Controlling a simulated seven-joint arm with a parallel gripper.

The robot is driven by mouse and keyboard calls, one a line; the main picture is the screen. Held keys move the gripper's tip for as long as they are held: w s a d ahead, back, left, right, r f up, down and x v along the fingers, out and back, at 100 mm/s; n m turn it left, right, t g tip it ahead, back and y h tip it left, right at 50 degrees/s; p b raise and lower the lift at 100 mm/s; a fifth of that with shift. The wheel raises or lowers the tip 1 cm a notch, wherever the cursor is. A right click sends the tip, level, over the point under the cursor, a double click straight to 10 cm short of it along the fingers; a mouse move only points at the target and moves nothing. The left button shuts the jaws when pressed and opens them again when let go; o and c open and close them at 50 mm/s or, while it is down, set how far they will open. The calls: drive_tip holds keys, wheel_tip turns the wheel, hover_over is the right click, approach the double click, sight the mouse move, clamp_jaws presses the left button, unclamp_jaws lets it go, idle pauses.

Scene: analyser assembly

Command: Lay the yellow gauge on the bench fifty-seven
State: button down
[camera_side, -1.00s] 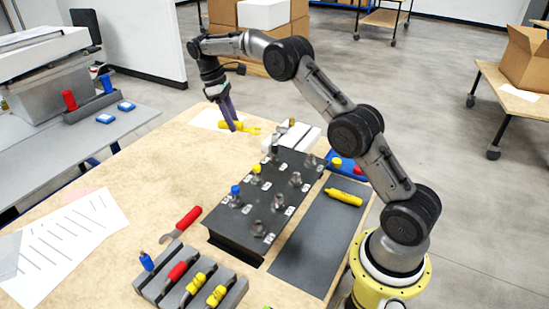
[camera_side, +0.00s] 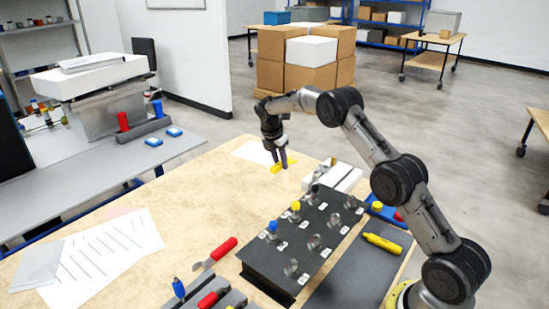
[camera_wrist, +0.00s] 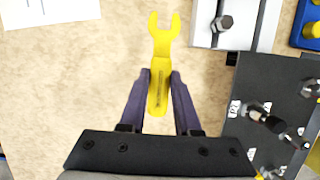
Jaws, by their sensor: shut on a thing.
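The yellow gauge is a flat fork-ended piece, and my gripper (camera_wrist: 161,78) is shut on its handle. In the wrist view the gauge (camera_wrist: 162,45) points away from the fingers with its open jaw at the far end. In the side view my gripper (camera_side: 282,164) points down over the far part of the tan bench (camera_side: 190,205). The gauge (camera_side: 280,168) lies roughly level there, at or just above the bench top. I cannot tell whether it touches.
A white block with a bolt (camera_wrist: 222,22) is just right of the gauge. A dark panel with numbered bolts (camera_side: 300,255) stands nearer. A yellow tool (camera_side: 382,243) lies on a grey mat. A red-handled wrench (camera_side: 222,248) and paper sheets (camera_side: 105,245) lie on the bench.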

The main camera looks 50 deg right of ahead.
sight(290, 187)
drive_tip(key=s+d+f, duration=0.1)
drive_tip(key=d+f, duration=0.1)
drive_tip(key=d, duration=0.1)
drive_tip(key=shift+s+f, duration=0.35)
drive_tip(key=shift+f, duration=0.05)
drive_tip(key=shift+a+f, duration=0.1)
drive_tip(key=shift+f, duration=2.8)
drive_tip(key=shift+f, duration=0.4)
drive_tip(key=c, duration=0.5)
unclamp_jaws()
drive_tip(key=shift+c, duration=0.2)
drive_tip(key=v, duration=1.4)
